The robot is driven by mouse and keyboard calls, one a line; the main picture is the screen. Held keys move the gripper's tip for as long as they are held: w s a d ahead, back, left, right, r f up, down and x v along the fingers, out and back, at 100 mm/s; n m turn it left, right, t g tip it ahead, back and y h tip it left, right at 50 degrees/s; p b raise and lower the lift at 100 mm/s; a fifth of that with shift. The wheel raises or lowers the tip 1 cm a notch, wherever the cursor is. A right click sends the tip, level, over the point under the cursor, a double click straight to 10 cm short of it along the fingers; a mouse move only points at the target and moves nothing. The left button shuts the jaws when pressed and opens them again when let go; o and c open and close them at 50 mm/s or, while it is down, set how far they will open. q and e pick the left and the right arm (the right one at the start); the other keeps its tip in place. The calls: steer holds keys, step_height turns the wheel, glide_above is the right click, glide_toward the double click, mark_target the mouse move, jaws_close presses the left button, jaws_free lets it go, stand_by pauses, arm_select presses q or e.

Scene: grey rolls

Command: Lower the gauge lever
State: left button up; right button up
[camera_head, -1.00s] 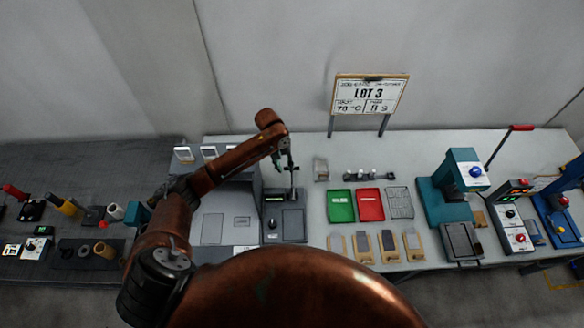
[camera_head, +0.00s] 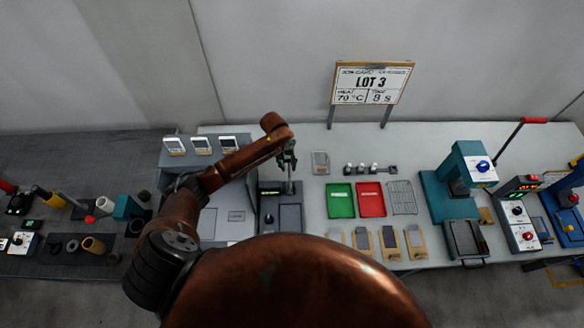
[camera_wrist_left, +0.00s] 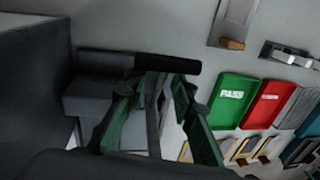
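The gauge (camera_head: 291,217) is a dark grey block with a thin upright post, on the bench below my left gripper (camera_head: 291,170). In the left wrist view, a black round bar (camera_wrist_left: 168,67), which looks like the lever, lies across just beyond the tips of my left gripper (camera_wrist_left: 158,85). The green-padded fingers are spread apart, with a dark upright piece between them. I cannot tell whether they touch the bar. Part of the gauge is hidden by the fingers and by my copper-coloured body. My right gripper is not in view.
A green tray (camera_head: 340,201) and a red tray (camera_head: 371,200) lie right of the gauge, with a wire rack (camera_head: 402,197) beyond. A teal press (camera_head: 455,185) stands farther right. The lot sign (camera_head: 371,83) stands behind. Three small displays (camera_head: 201,145) are at left.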

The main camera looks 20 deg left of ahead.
arm_select(q)
steer(key=shift+w+d+f, duration=0.1)
steer(key=shift+d+f, duration=0.1)
steer(key=shift+f, duration=0.7)
steer(key=shift+c, duration=0.3)
jaws_close()
